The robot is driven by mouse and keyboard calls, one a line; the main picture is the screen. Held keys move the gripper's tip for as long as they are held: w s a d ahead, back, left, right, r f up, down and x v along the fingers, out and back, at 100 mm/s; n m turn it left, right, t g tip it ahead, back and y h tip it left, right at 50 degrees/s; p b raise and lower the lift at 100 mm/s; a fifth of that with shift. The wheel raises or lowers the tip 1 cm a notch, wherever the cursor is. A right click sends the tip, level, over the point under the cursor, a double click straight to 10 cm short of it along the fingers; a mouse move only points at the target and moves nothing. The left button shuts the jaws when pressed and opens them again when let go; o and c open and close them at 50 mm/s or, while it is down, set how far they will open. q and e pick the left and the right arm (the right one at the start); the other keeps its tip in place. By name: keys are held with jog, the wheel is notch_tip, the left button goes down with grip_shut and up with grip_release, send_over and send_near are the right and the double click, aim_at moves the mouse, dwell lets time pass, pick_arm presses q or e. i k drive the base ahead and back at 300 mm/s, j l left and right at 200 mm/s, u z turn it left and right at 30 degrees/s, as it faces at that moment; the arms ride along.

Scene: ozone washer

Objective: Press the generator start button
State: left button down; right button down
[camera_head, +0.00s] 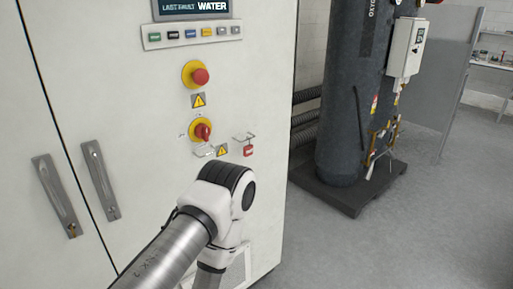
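A white cabinet (110,50) fills the left side of the view. A row of several small buttons (190,33) runs under a dark display (193,7) at its top. Neither gripper shows in the view.
Below the buttons are a red emergency stop (200,76) and a red rotary switch (203,131) with a red padlock (248,150). Two door handles (101,179) stick out at left. A dark tank (350,100) stands on a base at right. Grey floor (420,220) is clear.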

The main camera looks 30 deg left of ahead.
aim_at(156, 36)
jog(key=u, duration=1.45)
